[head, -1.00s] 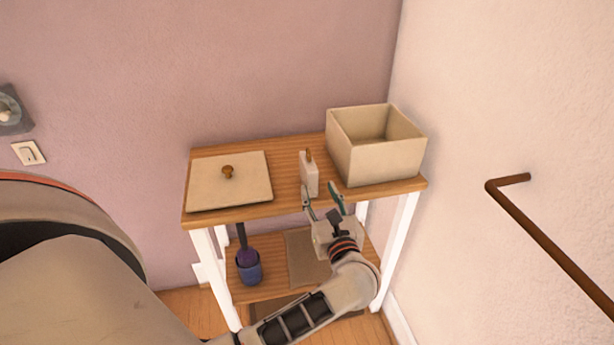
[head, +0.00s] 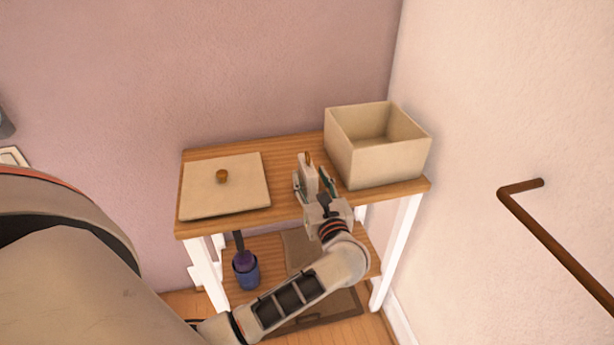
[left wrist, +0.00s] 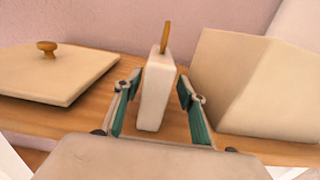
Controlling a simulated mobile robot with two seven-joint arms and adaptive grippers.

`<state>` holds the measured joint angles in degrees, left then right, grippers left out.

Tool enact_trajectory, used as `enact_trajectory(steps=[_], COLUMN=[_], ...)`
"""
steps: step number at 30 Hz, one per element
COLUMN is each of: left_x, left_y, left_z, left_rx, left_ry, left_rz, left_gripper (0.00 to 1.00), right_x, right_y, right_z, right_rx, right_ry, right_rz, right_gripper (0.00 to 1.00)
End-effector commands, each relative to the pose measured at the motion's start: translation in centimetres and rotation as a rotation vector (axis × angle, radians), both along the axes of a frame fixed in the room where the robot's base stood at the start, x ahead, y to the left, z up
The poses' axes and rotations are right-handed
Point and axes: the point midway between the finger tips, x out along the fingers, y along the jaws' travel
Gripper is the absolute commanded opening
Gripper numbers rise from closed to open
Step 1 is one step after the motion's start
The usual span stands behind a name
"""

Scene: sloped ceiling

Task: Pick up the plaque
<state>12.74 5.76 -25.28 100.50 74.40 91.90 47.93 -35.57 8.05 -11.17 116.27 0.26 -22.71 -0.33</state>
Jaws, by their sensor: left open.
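The plaque looks like a small white upright block (head: 307,172) with a brown peg on top. It stands on the wooden top of a small table (head: 285,160), between a flat lid and an open box. My left gripper (head: 313,182) is open with its fingers on either side of the block. In the left wrist view the block (left wrist: 156,92) stands between the two green-padded fingers, with a visible gap on each side. My right gripper is not in view.
A flat beige lid (head: 225,192) with a brown knob lies to the left. An open beige box (head: 383,163) stands close on the right. A brown rail (head: 560,240) is on the right wall.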

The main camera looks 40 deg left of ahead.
Motion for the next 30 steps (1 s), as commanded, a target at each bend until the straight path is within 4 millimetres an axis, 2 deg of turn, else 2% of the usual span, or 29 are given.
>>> enact_trajectory(steps=[8,12,21,23,26,30], left_x=[1.6,2.6,2.9,2.9,2.9,2.9], left_y=[3.1,4.2,4.6,4.6,4.6,4.6], left_z=[1.6,1.3,1.1,1.1,1.2,1.3], left_rx=[0.003,0.001,-0.002,-0.002,-0.002,-0.001], left_ry=[-0.004,-0.001,0.001,0.001,0.001,-0.002], left_rz=[0.001,0.0,0.0,0.0,0.0,-0.001], left_gripper=[0.4,0.4,0.4,0.27,0.01,0.0], right_x=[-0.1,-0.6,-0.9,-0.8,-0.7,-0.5], right_y=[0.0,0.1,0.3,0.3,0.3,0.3], right_z=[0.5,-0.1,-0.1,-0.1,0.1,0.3], right_rx=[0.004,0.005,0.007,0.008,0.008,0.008], right_ry=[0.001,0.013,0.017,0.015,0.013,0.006], right_rz=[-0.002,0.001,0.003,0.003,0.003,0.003], right_gripper=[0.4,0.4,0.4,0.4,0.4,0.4])
